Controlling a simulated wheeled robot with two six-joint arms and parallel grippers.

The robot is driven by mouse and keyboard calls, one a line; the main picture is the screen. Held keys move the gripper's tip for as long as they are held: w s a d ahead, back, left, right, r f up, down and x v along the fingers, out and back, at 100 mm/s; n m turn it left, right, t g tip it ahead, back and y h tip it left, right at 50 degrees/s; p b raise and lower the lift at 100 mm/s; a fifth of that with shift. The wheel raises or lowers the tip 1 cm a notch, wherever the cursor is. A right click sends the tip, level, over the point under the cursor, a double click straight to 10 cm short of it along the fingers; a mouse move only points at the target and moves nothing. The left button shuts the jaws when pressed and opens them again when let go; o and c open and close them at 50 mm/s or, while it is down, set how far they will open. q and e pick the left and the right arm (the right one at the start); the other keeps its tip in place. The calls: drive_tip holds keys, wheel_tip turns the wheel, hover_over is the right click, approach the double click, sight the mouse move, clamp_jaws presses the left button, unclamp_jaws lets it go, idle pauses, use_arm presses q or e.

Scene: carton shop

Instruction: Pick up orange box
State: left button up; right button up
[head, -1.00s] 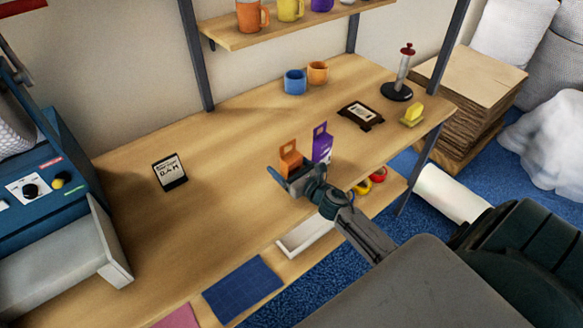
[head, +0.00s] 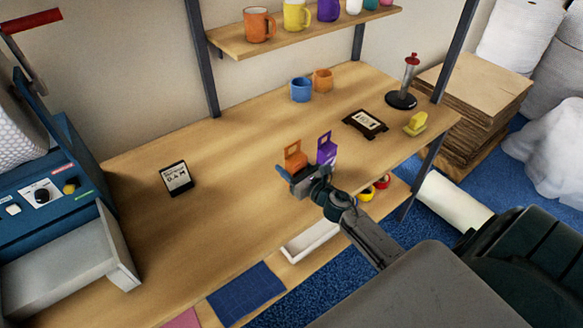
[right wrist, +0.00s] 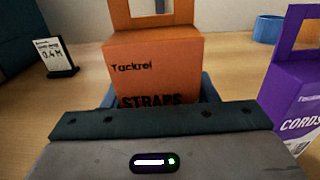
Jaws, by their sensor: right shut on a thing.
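The orange box (head: 295,158), with a hang-tab on top, stands upright on the wooden table in the head view. In the right wrist view the orange box (right wrist: 155,72) shows "Tackrel" and "STRAPS" lettering and fills the middle, directly in front of my right gripper. My right gripper (head: 293,176) is shut on the lower part of the orange box. Blue finger parts show on both sides of the box in the right wrist view, and its bottom is hidden behind the gripper. My left gripper is not in view.
A purple box (head: 327,150) stands close to the right of the orange box, and it also shows in the right wrist view (right wrist: 292,85). A small sign (head: 176,178) stands to the left. Blue (head: 301,89) and orange mugs (head: 323,79) stand at the back.

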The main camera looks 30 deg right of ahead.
drive_tip(key=s+a+r+p, duration=0.2)
drive_tip(key=s+a, duration=0.6)
drive_tip(key=a, duration=0.5)
drive_tip(key=shift+s+a, duration=0.25)
drive_tip(key=shift+s, duration=0.1)
